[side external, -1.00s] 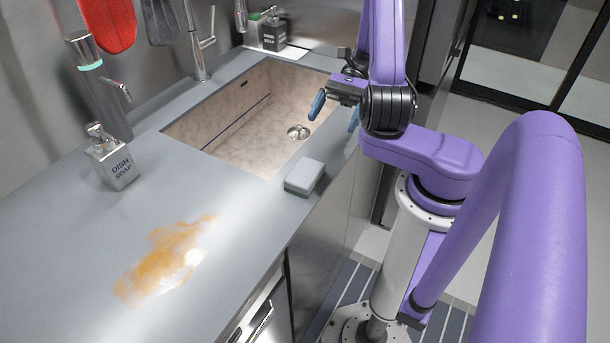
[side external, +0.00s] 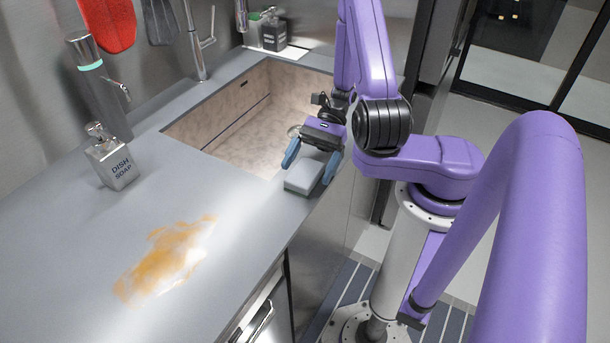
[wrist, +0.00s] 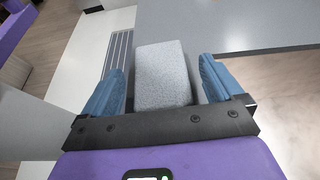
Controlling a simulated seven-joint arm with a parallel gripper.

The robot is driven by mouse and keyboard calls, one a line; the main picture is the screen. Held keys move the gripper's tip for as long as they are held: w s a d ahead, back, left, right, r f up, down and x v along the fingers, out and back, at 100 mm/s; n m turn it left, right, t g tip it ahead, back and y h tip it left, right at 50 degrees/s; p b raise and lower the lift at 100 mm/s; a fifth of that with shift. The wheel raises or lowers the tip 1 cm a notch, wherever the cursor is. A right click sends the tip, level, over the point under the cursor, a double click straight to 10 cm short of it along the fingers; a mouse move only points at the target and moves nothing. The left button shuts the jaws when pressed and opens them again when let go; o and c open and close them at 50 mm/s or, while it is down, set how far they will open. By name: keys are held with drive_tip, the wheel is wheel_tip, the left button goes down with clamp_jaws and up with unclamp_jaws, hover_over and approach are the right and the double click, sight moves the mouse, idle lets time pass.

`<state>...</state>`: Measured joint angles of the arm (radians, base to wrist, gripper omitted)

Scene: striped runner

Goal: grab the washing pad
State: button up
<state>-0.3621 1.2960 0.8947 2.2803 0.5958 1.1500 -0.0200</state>
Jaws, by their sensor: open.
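The washing pad (side external: 304,176) is a small grey block lying on the counter near its front edge, beside the sink. My gripper (side external: 309,170) is over the pad, with its blue fingers spread to either side of it.
The sink basin (side external: 240,128) opens just behind the pad. A dish soap bottle (side external: 112,160) stands at the left, by a tall metal dispenser (side external: 98,85). An orange-brown stain (side external: 165,262) marks the counter (side external: 70,235). More bottles (side external: 272,33) stand behind the sink.

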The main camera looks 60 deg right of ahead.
drive_tip(key=shift+x, duration=1.1)
drive_tip(key=c, duration=1)
drive_tip(key=shift+c, duration=0.2)
drive_tip(key=shift+r, duration=0.15)
